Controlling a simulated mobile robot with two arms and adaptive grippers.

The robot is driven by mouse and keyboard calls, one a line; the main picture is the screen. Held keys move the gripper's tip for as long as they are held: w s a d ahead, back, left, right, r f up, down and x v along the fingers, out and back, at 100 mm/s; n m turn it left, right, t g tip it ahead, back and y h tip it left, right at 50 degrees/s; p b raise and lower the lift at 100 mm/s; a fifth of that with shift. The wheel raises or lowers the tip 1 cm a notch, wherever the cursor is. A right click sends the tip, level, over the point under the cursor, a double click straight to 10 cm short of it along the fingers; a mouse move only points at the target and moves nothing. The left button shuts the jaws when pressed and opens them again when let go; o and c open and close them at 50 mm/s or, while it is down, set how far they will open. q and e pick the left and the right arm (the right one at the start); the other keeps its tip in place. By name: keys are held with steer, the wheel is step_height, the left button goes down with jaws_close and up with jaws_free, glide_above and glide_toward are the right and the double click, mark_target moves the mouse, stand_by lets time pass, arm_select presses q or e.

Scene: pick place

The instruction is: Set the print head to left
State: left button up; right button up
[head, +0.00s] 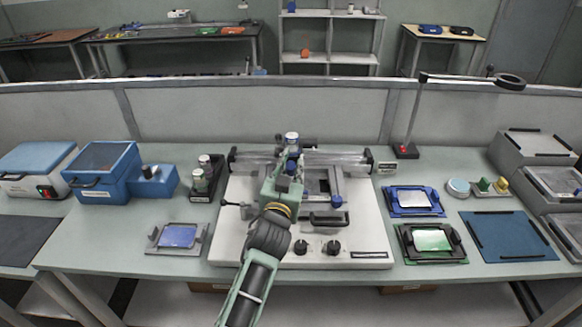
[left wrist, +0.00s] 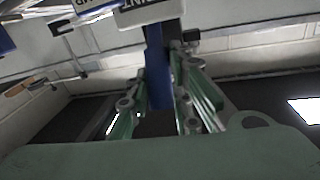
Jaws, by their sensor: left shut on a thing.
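The printer (head: 355,235) stands in the middle of the bench, with a rail (head: 345,158) across its back. The print head (head: 291,141) sits on the rail a little left of its middle, with a clear, blue-banded top. My left gripper (head: 292,172) reaches over the printer from the front and hides the lower part of the print head. In the left wrist view its fingers (left wrist: 160,100) are shut on a blue upright part (left wrist: 157,70) of the print head, below a white labelled block (left wrist: 150,12). My right gripper is not in view.
A blue frame (head: 336,190) and a black handle (head: 331,219) lie right of my arm on the printer. A holder with jars (head: 206,176) stands left. Trays with a blue plate (head: 178,236) and a green plate (head: 432,241) flank the printer.

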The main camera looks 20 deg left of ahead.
arm_select(q)
jaws_close()
steer(key=shift+s+a, duration=0.1)
steer(key=shift+a, duration=0.1)
steer(key=s+a+p, duration=0.3)
steer(key=a+p, duration=0.1)
steer(key=a, duration=0.9)
steer(key=shift+s+a+p, duration=0.15)
steer(key=shift+s+p, duration=0.25)
steer(key=shift+o, duration=2.4)
jaws_free()
steer(key=shift+a, duration=0.1)
steer(key=o, duration=0.4)
steer(key=shift+s+a, duration=0.15)
